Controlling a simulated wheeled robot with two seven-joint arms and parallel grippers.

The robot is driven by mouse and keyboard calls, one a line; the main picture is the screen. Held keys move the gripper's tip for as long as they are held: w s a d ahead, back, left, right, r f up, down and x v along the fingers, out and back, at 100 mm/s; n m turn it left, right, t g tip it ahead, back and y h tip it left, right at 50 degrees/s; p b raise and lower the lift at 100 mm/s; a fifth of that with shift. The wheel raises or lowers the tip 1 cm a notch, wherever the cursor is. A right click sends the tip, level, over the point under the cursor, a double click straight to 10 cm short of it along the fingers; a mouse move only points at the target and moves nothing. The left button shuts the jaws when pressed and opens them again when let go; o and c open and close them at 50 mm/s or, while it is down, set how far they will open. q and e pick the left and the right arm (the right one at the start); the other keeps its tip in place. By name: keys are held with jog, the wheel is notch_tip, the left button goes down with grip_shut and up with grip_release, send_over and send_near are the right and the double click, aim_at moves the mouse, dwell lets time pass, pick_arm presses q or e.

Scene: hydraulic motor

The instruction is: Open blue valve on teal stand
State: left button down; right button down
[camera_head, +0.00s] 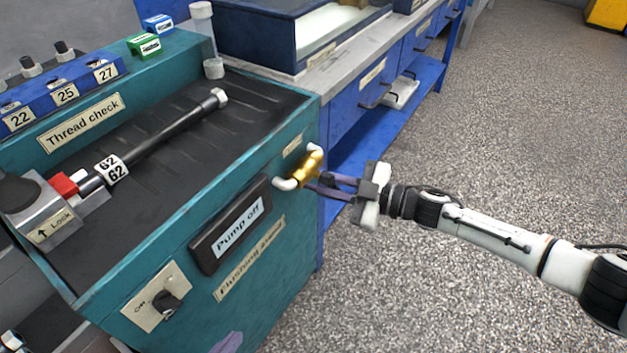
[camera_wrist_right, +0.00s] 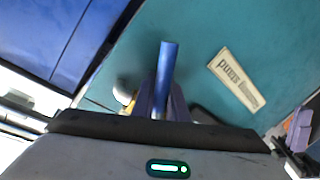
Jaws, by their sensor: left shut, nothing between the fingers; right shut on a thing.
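The teal stand (camera_head: 287,262) carries a gold valve body (camera_head: 308,168) between two white pipe elbows on its side. My right gripper (camera_head: 322,187), on the arm coming in from the right, is at the valve. In the right wrist view the blue valve handle (camera_wrist_right: 168,65) stands between its purple fingers, and it is shut on the handle. In the head view the fingers hide the handle. My left gripper (camera_head: 228,343) shows only as a purple fingertip at the bottom edge; it also appears at the right of the wrist view (camera_wrist_right: 299,127), shut and empty, away from the valve.
A black "Pump off" display (camera_head: 232,232) and a switch knob (camera_head: 165,303) are on the stand's front. A threaded rod (camera_head: 160,138) lies on the black top, with a red-and-grey lock block at its left end. A blue workbench (camera_head: 350,110) stands behind. Floor at right is open.

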pick_arm(q)
jog(key=shift+w+r, duration=0.1)
jog(key=shift+r, duration=0.05)
pick_arm(e)
jog(key=shift+w+d+n, duration=0.15)
jog(key=shift+n, duration=0.15)
jog(key=c, duration=1.7)
grip_release()
jog(key=shift+c, duration=0.2)
jog(key=shift+r, duration=0.1)
